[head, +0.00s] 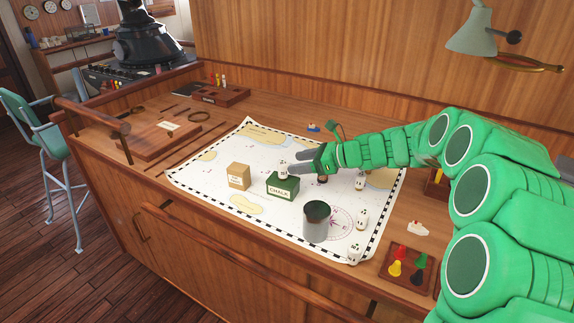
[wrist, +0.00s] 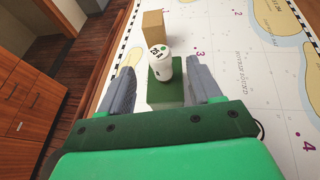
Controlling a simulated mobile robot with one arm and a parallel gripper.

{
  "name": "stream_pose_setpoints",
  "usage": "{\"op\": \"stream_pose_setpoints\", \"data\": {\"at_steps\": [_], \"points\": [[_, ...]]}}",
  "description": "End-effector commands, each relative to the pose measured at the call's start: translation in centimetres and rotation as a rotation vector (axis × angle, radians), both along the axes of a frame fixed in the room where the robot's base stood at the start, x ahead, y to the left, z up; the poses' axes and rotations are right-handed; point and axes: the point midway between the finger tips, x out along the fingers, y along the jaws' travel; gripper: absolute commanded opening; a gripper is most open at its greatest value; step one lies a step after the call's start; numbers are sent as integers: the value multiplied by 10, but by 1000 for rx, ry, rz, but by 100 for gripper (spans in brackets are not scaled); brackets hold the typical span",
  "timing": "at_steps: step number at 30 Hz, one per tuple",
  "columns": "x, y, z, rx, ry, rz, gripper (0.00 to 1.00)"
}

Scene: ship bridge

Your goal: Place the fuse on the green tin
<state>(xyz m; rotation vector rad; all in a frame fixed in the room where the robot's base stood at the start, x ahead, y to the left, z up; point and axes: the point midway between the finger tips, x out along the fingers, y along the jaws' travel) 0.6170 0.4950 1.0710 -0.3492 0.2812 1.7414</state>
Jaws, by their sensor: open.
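A white fuse (head: 283,171) with dark markings stands on top of the green tin (head: 283,188) labelled CHALK. In the wrist view the fuse (wrist: 159,65) is upright near the far end of the tin's top (wrist: 165,93). My gripper (head: 292,162) is open at the tin, its fingers pointing left. In the wrist view its two grey fingers (wrist: 160,70) lie on either side of the fuse, with a visible gap on both sides.
A tan box (head: 239,176) stands left of the tin on the chart (head: 225,208). A grey can (head: 317,222) stands in front on the right. Several other white fuses (head: 361,219) stand farther right. A tray of coloured pegs (head: 406,268) is at the right.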

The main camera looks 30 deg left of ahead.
Motion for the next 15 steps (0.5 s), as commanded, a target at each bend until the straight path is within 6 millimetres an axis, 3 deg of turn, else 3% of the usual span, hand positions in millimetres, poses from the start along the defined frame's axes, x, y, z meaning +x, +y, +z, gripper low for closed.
{"op": "stream_pose_setpoints", "data": {"at_steps": [6,15], "points": [[6,-28,13,2,0,-1,64],[7,-39,16,0,0,1,64]]}}
